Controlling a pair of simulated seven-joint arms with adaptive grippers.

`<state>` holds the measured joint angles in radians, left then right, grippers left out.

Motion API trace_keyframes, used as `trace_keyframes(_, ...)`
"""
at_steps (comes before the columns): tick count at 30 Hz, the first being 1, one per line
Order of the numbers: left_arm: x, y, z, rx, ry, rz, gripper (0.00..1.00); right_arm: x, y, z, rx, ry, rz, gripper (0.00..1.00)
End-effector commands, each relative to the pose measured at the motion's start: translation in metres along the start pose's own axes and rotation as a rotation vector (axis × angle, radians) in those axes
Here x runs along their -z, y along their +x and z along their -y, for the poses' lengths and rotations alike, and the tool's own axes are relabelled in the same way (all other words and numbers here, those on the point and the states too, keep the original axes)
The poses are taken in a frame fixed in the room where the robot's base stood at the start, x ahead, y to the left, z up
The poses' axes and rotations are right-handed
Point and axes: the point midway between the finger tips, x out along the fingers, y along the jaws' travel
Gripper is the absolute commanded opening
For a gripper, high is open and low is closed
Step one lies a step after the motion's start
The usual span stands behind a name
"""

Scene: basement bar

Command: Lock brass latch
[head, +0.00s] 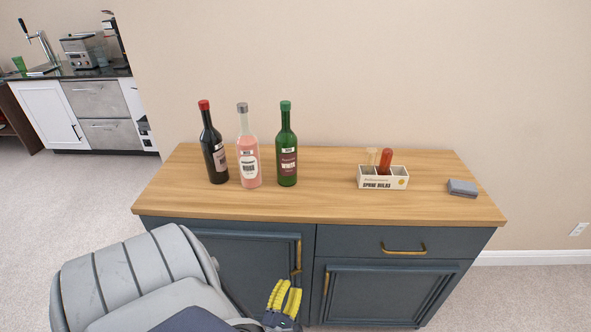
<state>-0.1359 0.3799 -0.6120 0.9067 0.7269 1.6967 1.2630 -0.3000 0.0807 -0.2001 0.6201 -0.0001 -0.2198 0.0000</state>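A blue-grey cabinet (393,293) with a wooden top stands in front of me. Its left door (240,262) has an upright brass fitting (298,257) near its right edge, with a small brass piece at its lower end that may be the latch; it is too small to tell its position. My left gripper (284,298), with yellow ribbed fingers, is in front of the cabinet, below and left of that fitting in the picture. Its fingers appear close together, but the gap between them is unclear. My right gripper is out of view.
Three bottles, dark (214,150), pink (248,158) and green (286,152), stand on the cabinet top (325,200). A divided box (382,179) and a grey block (462,188) are to the right. Other brass handles are on the drawer (403,249) and right door (326,284).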

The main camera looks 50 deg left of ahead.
Motion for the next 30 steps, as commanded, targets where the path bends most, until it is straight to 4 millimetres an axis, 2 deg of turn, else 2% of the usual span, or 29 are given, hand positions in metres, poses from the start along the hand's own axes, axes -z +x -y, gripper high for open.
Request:
trace_keyframes(1,0.000,0.010,0.000,-0.001,0.000,0.002,0.33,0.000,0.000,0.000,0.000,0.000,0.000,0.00)
trace_keyframes(6,0.000,0.034,-0.001,-0.001,0.001,0.000,0.33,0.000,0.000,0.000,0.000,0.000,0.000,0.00)
trace_keyframes(12,0.000,0.051,0.000,0.000,0.002,0.000,0.33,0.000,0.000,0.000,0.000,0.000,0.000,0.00)
trace_keyframes(18,0.000,0.059,0.000,0.000,0.001,0.000,0.33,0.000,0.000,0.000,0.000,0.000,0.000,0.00)
trace_keyframes(28,0.000,0.060,0.000,0.000,0.001,-0.001,0.35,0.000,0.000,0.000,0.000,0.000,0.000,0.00)
trace_keyframes(30,0.000,0.060,0.000,0.000,0.001,-0.001,0.26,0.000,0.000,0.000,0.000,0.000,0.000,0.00)
